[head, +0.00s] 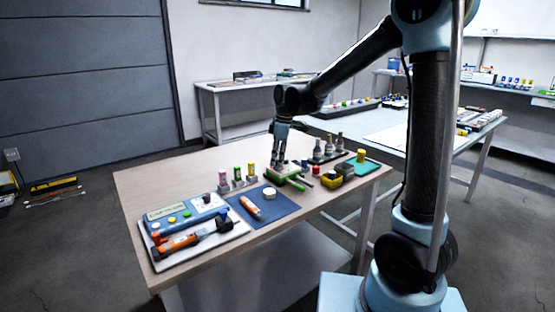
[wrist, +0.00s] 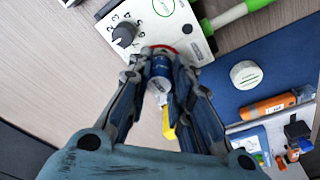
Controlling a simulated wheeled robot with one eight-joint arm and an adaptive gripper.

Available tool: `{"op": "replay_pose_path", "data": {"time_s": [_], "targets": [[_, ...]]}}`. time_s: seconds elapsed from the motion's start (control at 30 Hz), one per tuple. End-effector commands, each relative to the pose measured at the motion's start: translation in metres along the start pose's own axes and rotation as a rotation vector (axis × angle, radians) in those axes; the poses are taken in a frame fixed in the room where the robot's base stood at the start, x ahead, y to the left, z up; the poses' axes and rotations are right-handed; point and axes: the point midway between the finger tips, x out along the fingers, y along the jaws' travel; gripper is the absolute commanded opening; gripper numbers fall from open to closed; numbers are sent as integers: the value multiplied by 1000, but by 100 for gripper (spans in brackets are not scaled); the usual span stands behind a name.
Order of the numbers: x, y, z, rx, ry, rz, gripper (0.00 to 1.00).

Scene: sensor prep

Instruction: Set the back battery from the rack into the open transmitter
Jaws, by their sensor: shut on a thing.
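My gripper (head: 277,163) is shut on a blue cylinder, seen end-on in the wrist view (wrist: 160,68), which looks like a battery. The fingers hide much of it. It is right beside the edge of a white box with a numbered knob (wrist: 150,25); I cannot tell whether it touches the box. A red ring shows just behind it. An orange and white tube (head: 250,207), perhaps the open transmitter, lies on the blue mat (head: 240,212) near a white round cap (head: 269,191).
A tray (head: 165,257) at the left holds a blue panel and an orange-handled tool. Dark bottles (head: 328,148), a yellow block (head: 345,170) and a teal tray (head: 372,166) stand to the right.

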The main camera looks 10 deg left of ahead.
Motion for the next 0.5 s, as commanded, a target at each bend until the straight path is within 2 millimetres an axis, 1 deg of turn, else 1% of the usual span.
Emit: {"op": "replay_pose_path", "data": {"time_s": [0.47,0.5], "targets": [[3,0,0,0,0,0,0],[3,0,0,0,0,0,29]]}}
